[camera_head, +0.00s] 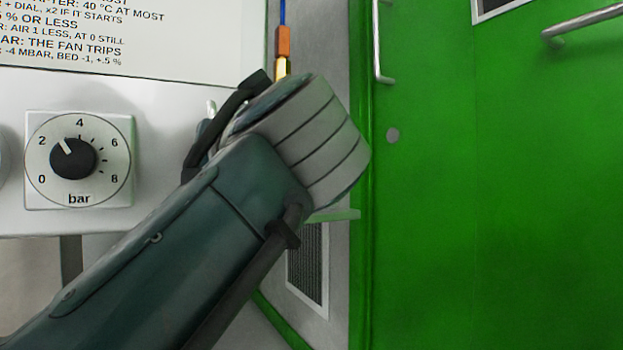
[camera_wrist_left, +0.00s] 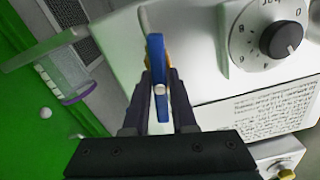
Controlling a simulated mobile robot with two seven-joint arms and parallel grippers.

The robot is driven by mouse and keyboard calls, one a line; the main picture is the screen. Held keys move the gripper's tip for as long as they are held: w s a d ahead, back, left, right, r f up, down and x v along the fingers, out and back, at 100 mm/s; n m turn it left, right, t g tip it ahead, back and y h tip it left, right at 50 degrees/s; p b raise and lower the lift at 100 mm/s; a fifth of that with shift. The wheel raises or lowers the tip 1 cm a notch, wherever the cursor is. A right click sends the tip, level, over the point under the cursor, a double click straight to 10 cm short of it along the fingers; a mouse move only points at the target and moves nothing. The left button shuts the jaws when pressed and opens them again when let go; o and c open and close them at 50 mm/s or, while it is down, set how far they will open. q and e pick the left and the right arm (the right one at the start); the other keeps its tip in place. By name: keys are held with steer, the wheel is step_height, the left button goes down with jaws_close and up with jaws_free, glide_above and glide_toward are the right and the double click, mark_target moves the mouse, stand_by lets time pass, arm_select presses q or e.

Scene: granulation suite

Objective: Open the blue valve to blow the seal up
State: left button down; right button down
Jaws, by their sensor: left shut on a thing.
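The blue valve handle (camera_wrist_left: 158,110) shows in the left wrist view as a narrow blue lever with a pale round pivot near its middle. My left gripper (camera_wrist_left: 159,78) is shut on it, with one dark finger on each side. The lever's ends show beyond and below the fingers. In the head view my left forearm and wrist cover the valve and the gripper. A blue hose (camera_head: 282,14) with an orange and brass fitting (camera_head: 283,50) comes down behind my wrist. My right gripper is in neither view.
A bar dial (camera_head: 78,160) with a black knob, pointing near 3, sits left of my wrist on the pale panel, also in the left wrist view (camera_wrist_left: 270,38). A printed notice (camera_head: 90,35) is above. Green doors (camera_head: 500,190) with metal handles stand right.

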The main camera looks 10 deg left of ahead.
arm_select(q)
steer(key=shift+n+b, duration=0.7)
steer(key=shift+n, duration=0.5)
steer(key=shift+r, duration=0.1)
steer(key=c, duration=0.7)
jaws_free()
